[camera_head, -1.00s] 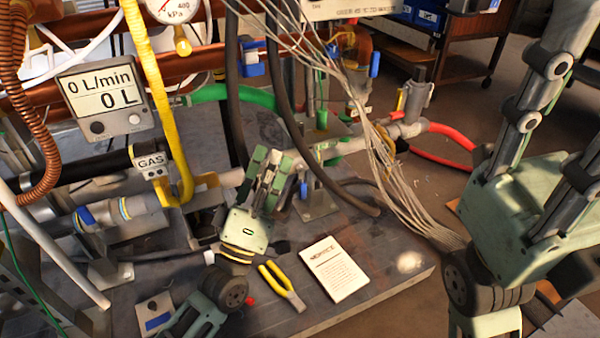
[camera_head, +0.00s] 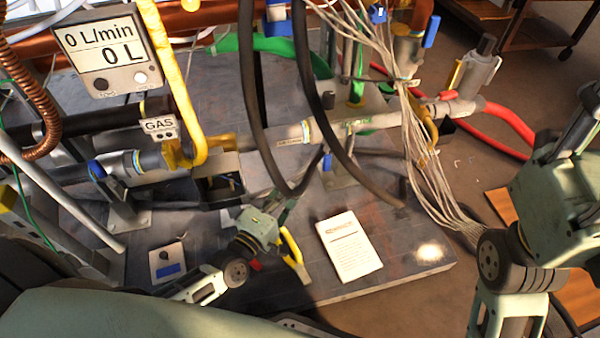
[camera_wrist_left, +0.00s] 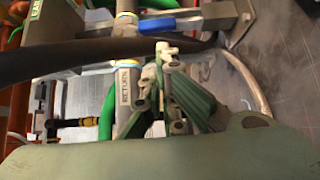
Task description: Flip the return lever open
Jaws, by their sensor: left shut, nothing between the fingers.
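The pipe labelled RETURN (camera_wrist_left: 125,85) runs up the left wrist view. A blue lever (camera_wrist_left: 170,23) lies sideways beside its upper part, just beyond my fingertips. In the head view, a small blue handle (camera_head: 328,162) hangs below the pale horizontal pipe, partly behind a black hose; I take it to be the same lever. My left gripper (camera_head: 287,208) is shut and empty, below that pipe. In the left wrist view its fingers (camera_wrist_left: 165,58) come together close to the RETURN pipe and black hose; contact is unclear. My right gripper (camera_head: 585,130) is at the right edge, cut off.
Two black hoses (camera_head: 323,120) hang in front of the pipe. A bundle of pale wires (camera_head: 420,160) drops at right. A yellow gas pipe (camera_head: 180,90) stands at left.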

